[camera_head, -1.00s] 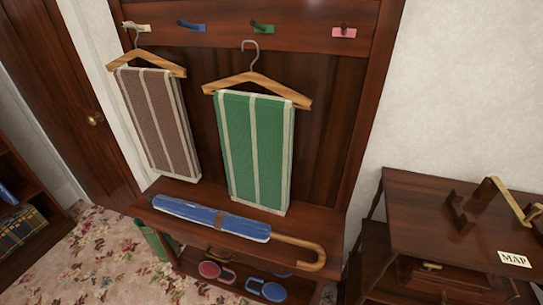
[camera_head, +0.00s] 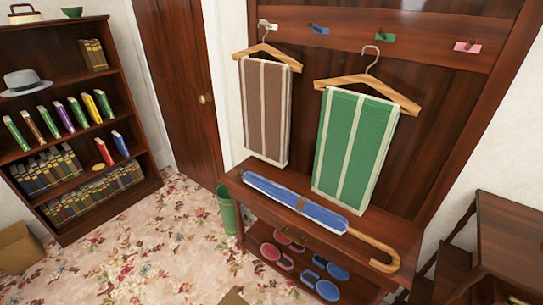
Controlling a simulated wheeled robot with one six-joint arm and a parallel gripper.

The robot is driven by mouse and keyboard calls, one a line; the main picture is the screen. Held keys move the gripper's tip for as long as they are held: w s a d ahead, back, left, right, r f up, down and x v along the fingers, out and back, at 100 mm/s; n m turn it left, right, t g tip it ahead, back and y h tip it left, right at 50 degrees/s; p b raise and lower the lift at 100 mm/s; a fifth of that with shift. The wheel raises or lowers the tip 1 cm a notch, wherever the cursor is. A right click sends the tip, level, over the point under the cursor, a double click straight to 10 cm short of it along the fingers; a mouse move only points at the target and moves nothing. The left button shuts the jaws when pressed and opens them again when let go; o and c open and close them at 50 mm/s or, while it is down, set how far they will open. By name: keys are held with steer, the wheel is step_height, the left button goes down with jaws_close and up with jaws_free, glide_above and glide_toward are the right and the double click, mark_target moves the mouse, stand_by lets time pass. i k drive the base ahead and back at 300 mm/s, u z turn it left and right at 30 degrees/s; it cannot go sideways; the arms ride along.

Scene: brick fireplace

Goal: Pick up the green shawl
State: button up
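The green shawl (camera_head: 353,146), with cream stripes, hangs folded over a wooden hanger (camera_head: 368,90) on the right side of the hall stand. The hanger's metal hook (camera_head: 371,55) rises just left of the green peg (camera_head: 385,37); I cannot tell whether it rests on that peg. The shawl's lower edge hangs at about the height of the bench top. A brown striped shawl (camera_head: 265,110) hangs on another wooden hanger to its left. My gripper is not in view.
A blue umbrella (camera_head: 295,203) with a curved wooden handle lies on the bench below the shawls. Slippers (camera_head: 321,287) sit on the shelf beneath. A green bin (camera_head: 227,210) stands left of the bench. A bookshelf (camera_head: 149,178) is at left; dark furniture (camera_head: 510,225) is at right. Floral carpet (camera_head: 150,262) lies open.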

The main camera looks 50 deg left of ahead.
mark_target(356, 131)
steer(key=u, duration=1.25)
steer(key=i, duration=0.3)
